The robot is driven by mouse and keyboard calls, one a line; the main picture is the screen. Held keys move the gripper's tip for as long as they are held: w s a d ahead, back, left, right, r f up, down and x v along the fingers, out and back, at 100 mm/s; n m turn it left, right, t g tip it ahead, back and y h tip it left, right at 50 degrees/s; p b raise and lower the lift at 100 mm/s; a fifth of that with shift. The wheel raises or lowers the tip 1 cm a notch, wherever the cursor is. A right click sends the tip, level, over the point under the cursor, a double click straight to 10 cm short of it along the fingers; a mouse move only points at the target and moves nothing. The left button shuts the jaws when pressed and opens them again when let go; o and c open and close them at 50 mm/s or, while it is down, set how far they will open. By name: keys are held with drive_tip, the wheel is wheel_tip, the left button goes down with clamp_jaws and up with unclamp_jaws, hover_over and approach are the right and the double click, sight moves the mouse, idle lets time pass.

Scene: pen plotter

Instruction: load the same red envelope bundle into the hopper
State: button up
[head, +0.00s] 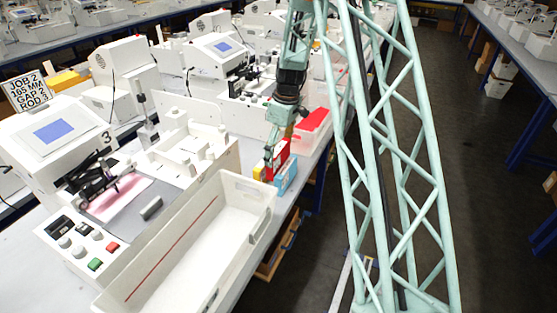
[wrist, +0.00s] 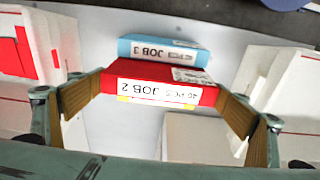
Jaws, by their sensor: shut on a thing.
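A red envelope bundle (wrist: 158,77) labelled JOB 2 sits between the two tan-padded fingers of my gripper (wrist: 161,92) in the wrist view. The fingers are shut on its two sides. In the head view my gripper (head: 277,148) and the red bundle (head: 281,152) are beyond the far right corner of the long white tray. A blue bundle (wrist: 166,50) labelled JOB 3 lies just beyond the red one; it also shows in the head view (head: 287,176). I cannot tell which part is the hopper.
The long white tray (head: 258,187) with a red line inside is empty. Machine 3 (head: 52,130) stands at left, by a JOB 2 sign (head: 27,91). A yellow item (head: 258,173) is beside the bundles. A white bin (head: 312,132) with red contents stands behind my gripper.

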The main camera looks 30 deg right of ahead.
wheel_tip(320, 180, up, 10)
drive_tip(key=shift+r+p, duration=0.25)
drive_tip(key=shift+p, duration=0.2)
idle(0.8)
